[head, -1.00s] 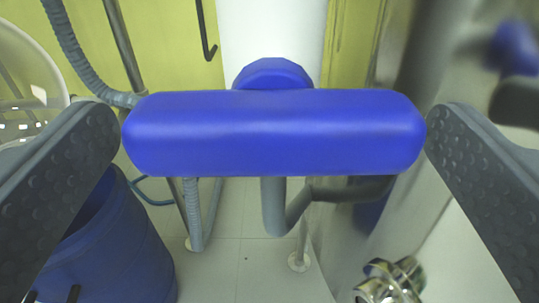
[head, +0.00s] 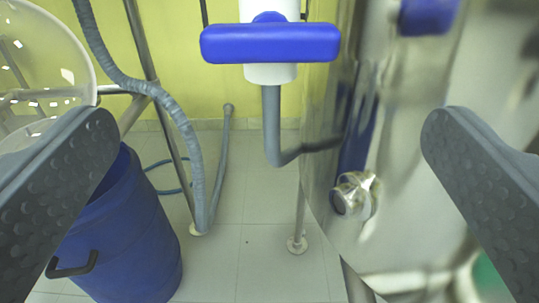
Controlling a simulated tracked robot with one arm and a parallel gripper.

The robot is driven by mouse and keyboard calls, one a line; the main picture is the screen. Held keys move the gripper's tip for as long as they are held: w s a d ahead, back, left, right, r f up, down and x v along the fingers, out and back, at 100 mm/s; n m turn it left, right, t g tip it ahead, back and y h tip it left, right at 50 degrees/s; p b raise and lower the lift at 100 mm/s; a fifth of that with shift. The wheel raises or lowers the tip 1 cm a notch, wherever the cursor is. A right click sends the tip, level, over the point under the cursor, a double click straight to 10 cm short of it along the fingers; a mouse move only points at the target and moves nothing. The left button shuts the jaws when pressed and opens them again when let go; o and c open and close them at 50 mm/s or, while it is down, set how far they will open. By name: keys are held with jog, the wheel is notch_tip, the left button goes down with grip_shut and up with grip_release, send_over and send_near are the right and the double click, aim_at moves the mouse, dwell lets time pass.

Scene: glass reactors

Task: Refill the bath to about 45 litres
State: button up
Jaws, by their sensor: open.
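A blue valve handle (head: 270,43) lies crosswise on a white valve body (head: 270,73) at the upper middle of the head view. A grey pipe (head: 272,125) drops from the valve and bends right toward the steel vessel. My gripper (head: 268,135) is open and empty, with one textured finger at each side of the picture. The handle is ahead of and above the fingertips, apart from both. No level or litre reading is visible.
A blue drum (head: 122,235) stands at the lower left, below a clear round glass vessel (head: 45,70). A ribbed grey hose (head: 150,90) runs beside a metal frame leg. A shiny steel vessel (head: 410,150) with a metal fitting (head: 355,196) fills the right. Tiled floor (head: 255,265) shows between.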

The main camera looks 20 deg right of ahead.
jog(key=shift+v, duration=2)
jog(key=shift+f, duration=0.1)
jog(key=shift+c, duration=1.4)
